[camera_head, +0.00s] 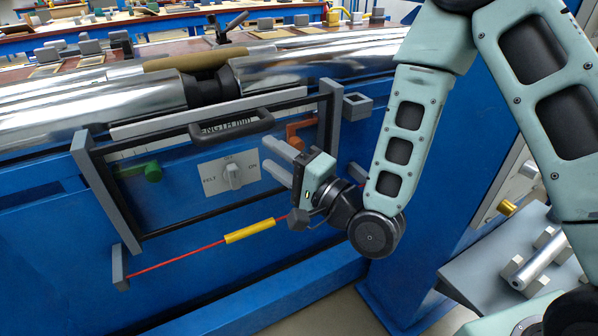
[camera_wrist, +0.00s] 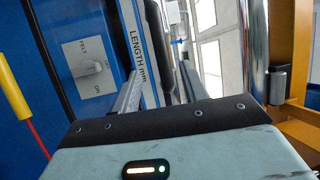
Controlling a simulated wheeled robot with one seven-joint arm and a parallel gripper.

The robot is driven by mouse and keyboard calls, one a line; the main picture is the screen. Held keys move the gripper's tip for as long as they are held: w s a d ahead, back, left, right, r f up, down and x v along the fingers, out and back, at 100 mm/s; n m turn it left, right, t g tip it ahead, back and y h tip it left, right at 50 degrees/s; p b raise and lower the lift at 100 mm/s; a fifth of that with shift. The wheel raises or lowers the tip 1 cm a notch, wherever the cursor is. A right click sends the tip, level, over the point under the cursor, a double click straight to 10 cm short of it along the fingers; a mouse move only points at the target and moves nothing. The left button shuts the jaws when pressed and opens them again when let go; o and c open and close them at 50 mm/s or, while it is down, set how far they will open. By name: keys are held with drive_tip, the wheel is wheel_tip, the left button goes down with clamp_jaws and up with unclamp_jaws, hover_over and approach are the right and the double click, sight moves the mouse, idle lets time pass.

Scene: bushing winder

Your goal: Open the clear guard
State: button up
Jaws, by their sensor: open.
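The clear guard (camera_head: 205,113) is a see-through panel in a dark and grey frame on the blue machine front, and it looks lowered over the panel behind it. Its dark handle (camera_head: 232,127) sticks out near the top edge. My gripper (camera_head: 269,152) is open in front of the guard, below and to the right of the handle. Its two grey fingers are apart and empty, and they also show in the wrist view (camera_wrist: 160,85). The "LENGTH mm" label (camera_wrist: 138,60) lies beyond them there, with dark bars beside it. Whether a finger touches the guard cannot be told.
Behind the guard are a FELT/ON knob (camera_head: 231,175), a green knob (camera_head: 153,172) and an orange part (camera_head: 299,129). A red cord with a yellow sleeve (camera_head: 250,231) runs below the guard. Shiny rollers (camera_head: 90,103) lie above. A grey tray (camera_head: 478,275) stands at the right.

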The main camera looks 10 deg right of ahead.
drive_tip(key=shift+p+v, duration=2.65)
drive_tip(key=shift+p, duration=0.85)
drive_tip(key=shift+a+r, duration=0.1)
